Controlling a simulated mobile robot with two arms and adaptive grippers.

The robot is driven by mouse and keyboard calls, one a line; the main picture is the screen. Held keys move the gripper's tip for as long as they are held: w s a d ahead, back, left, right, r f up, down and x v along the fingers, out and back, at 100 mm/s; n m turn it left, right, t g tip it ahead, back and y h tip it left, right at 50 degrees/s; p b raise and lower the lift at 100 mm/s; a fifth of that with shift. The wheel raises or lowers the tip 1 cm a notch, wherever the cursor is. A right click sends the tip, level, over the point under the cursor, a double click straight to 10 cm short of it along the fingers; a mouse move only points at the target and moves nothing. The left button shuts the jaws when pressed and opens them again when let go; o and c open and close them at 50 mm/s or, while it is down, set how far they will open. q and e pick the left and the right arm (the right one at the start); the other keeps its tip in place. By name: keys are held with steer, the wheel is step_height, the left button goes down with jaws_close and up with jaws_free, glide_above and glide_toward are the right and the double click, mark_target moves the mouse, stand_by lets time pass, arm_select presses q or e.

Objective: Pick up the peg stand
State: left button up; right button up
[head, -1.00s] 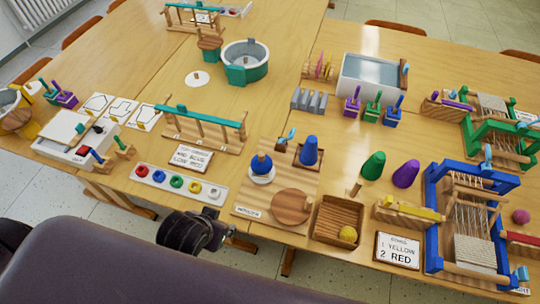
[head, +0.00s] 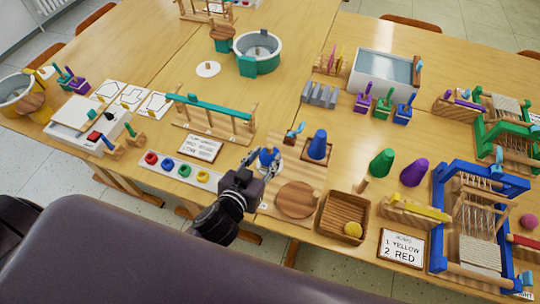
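No label marks a peg stand. The thing by my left gripper (head: 256,166) is a small stand with a blue rounded top (head: 268,157) and a pale round base, upright at the left of a wooden board (head: 312,178). My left gripper reaches up from the table's front edge. Its dark fingers look spread on the near side of the blue top and overlap it in the head view. Its base is mostly hidden, and I cannot tell whether they touch. My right gripper is out of view.
A blue cone (head: 319,143) stands close to the right. A white tray of coloured rings (head: 182,170) lies left, and a wooden rack with a teal bar (head: 215,107) stands behind. A wooden box (head: 345,214) with a yellow ball is at the right.

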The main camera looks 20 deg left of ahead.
mark_target(269, 151)
arm_select(q)
steer(key=p+x, duration=0.1)
steer(key=x, duration=0.4)
steer(key=shift+a+f, duration=0.1)
steer(key=shift+s, duration=0.1)
jaws_close()
